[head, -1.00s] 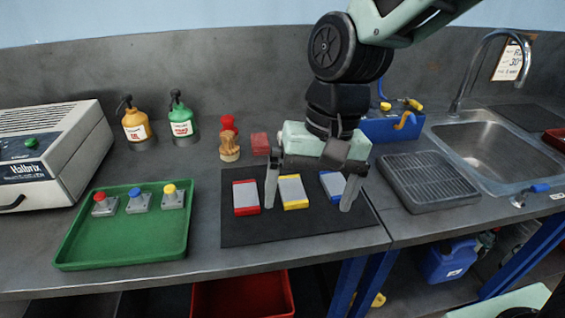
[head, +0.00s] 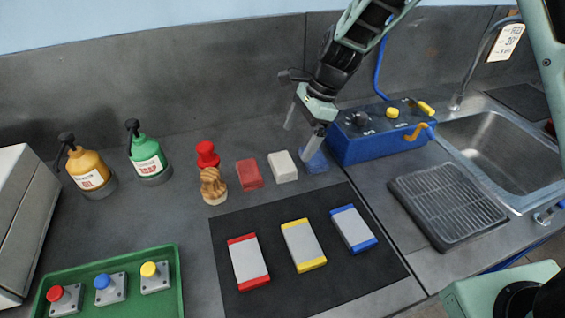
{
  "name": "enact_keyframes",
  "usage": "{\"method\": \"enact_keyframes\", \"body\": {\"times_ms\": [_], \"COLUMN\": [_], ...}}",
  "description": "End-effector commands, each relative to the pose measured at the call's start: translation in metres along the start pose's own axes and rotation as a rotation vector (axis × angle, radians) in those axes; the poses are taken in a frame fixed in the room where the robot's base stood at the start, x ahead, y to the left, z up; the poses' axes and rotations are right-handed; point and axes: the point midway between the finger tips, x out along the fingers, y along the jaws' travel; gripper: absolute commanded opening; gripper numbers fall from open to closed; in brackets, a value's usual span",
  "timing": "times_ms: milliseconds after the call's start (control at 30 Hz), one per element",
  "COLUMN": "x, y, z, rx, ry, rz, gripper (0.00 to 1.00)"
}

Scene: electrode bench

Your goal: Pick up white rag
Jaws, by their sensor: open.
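The white rag (head: 283,167) looks like a small folded block. It lies flat on the grey bench behind the black mat, between a red rag (head: 249,174) and a blue rag (head: 315,161). My gripper (head: 297,143) is open and empty, with its fingers pointing down above and behind the white and blue rags. One finger overlaps part of the blue rag in the picture; I cannot tell whether it touches. The white rag is fully visible.
A black mat (head: 330,285) holds red-, yellow- and blue-ended plates. A wooden-handled brush (head: 213,186) and red knob (head: 207,154) stand left of the rags. A blue box (head: 375,147) stands close right of my gripper.

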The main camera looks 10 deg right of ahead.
Motion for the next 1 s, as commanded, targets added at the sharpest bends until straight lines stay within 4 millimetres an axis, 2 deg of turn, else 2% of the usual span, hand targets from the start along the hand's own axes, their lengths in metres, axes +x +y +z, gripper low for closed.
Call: {"method": "enact_keyframes", "body": {"times_ms": [100,367,600,733,933,967,1000], "x": [0.017,0.035,0.069,0.076,0.077,0.077,0.077], "y": [0.001,0.002,0.003,0.003,0.002,0.002,0.002], "z": [0.001,0.004,0.009,0.009,0.009,0.009,0.009], "rx": [-0.001,-0.001,-0.002,-0.002,-0.002,-0.002,-0.002], "ry": [0.000,0.000,0.000,0.000,0.000,0.000,0.000], "rz": [0.003,0.002,0.002,0.000,-0.001,-0.001,-0.001], "gripper": [1.00,1.00,1.00,1.00,1.00,0.94,0.83]}}
